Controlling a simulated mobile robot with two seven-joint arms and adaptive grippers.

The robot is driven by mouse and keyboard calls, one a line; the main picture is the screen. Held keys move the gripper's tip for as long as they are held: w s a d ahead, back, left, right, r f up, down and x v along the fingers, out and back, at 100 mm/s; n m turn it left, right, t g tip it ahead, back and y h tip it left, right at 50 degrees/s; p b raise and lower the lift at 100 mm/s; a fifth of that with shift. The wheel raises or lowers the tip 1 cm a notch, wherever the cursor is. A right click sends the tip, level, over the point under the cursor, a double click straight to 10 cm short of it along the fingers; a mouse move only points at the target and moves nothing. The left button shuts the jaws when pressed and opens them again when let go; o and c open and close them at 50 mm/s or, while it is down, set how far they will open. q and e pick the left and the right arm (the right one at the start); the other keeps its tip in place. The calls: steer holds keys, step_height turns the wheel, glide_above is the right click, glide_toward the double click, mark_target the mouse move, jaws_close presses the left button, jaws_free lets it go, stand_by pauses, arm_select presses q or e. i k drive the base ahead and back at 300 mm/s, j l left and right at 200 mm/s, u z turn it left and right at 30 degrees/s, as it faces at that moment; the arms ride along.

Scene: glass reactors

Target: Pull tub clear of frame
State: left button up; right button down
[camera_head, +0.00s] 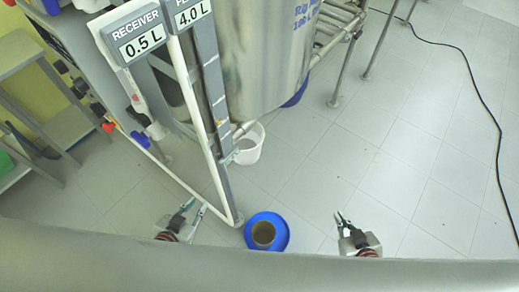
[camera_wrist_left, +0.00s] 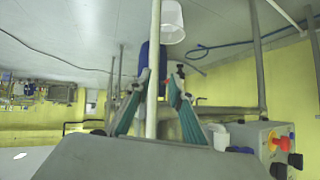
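A white tub (camera_head: 248,145) stands on the floor beside the large steel vessel, just behind the upright frame (camera_head: 225,165) in the head view. It also shows at the top of the left wrist view (camera_wrist_left: 172,22). My left gripper (camera_head: 197,206) is open and empty, near the low front corner of the frame and nearer the camera than the tub. In the left wrist view its fingers (camera_wrist_left: 153,95) are spread, with a pale post in line with the gap; whether the post is between them I cannot tell. My right gripper (camera_head: 342,218) looks open and empty above clear floor.
A shelf (camera_head: 40,100) is at the left. A black cable (camera_head: 470,75) crosses the mostly clear floor at right.

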mark_target(251, 144)
steer(key=k, duration=1.1)
steer(key=u, duration=2.05)
steer(key=l, duration=3.6)
steer(key=k, duration=0.05)
